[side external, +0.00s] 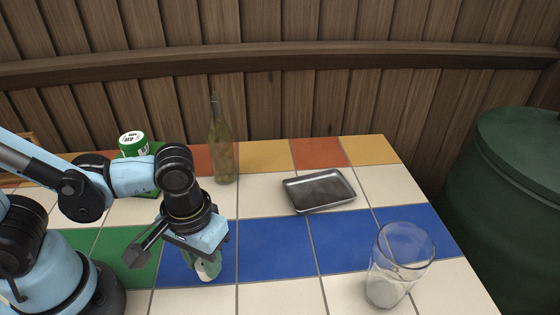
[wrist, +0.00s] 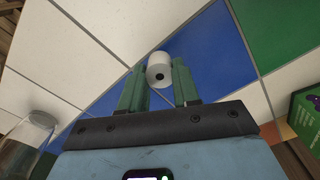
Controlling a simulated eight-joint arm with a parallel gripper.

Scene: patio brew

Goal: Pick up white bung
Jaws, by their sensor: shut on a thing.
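The white bung (wrist: 160,70) is a small white cylinder with a dark hole in its end. In the wrist view it sits between the green fingertips of my gripper (wrist: 159,84), which are shut on it. In the side external view my gripper (side external: 208,268) points down low over the blue tiles, left of the middle of the table. A bit of the white bung (side external: 207,270) shows at the fingers there; the rest is hidden. I cannot tell whether it touches the tiles.
A metal tray (side external: 319,190) lies to the right. A glass jar (side external: 400,262) stands front right. A green barrel (side external: 510,205) stands beyond the tiled table (side external: 275,248).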

